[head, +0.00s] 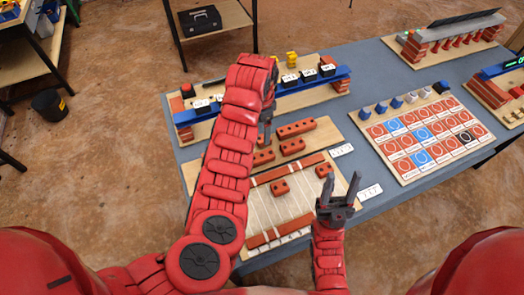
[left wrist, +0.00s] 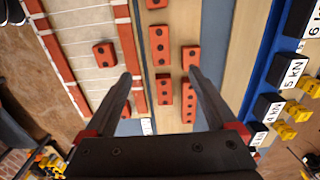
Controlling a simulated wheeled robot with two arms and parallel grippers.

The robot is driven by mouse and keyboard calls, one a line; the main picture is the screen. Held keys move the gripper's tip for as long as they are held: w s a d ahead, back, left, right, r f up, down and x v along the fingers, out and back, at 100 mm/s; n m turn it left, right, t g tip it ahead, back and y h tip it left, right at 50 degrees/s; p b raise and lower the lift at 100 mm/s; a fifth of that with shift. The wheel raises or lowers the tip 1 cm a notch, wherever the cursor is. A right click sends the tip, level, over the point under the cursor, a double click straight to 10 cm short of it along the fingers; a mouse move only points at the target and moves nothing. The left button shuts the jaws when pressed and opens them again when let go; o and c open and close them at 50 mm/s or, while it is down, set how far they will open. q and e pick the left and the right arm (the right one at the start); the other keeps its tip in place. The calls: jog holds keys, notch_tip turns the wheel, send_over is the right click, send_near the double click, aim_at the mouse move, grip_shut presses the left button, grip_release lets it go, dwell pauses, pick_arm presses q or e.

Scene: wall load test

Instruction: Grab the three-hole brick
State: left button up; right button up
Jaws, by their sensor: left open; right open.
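Several red bricks with holes lie in two rows on a wooden board (head: 322,135). In the left wrist view, a brick showing three holes (left wrist: 160,45) lies in the nearer row, just beyond my left fingertips. Another brick (left wrist: 164,95) in that row, also seen in the head view (head: 292,146), seems to have three holes. A two-hole brick (left wrist: 191,57) and a longer brick (left wrist: 189,100) lie in the other row. My left gripper (left wrist: 160,75) is open and empty above the bricks; in the head view (head: 266,128) my arm hides part of them. My right gripper (head: 341,181) is open and empty.
A lined panel (head: 258,205) holds two loose bricks (head: 280,187) (head: 324,170). Behind the bricks stands a blue beam (head: 291,88) with labelled weights. A board of circles (head: 425,137) lies to the right. A brick-and-concrete model (head: 452,38) stands at the back right.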

pick_arm(q)
jog(key=b, duration=0.4)
send_near(262, 155)
jog(key=shift+s+a+f, duration=0.15)
jog(key=shift+s+a, duration=0.05)
jog(key=shift+s, duration=0.15)
notch_tip(262, 155, down, 3)
jog(key=shift+d+f+p, duration=0.15)
jog(key=shift+f+p, duration=0.05)
jog(key=shift+p, duration=1.05)
jog(key=shift+f, duration=0.6)
jog(key=shift+w+f+p, duration=0.2)
jog(key=shift+f+p, duration=0.1)
jog(key=shift+p, duration=0.05)
jog(key=shift+f, duration=0.2)
jog(key=shift+w+f, duration=0.1)
jog(key=shift+f, duration=0.25)
jog(key=shift+w+f, duration=0.1)
jog(key=shift+f, duration=0.4)
jog(key=shift+d+f+b, duration=0.1)
jog(key=shift+f+b, duration=0.45)
jog(key=shift+f, duration=0.7)
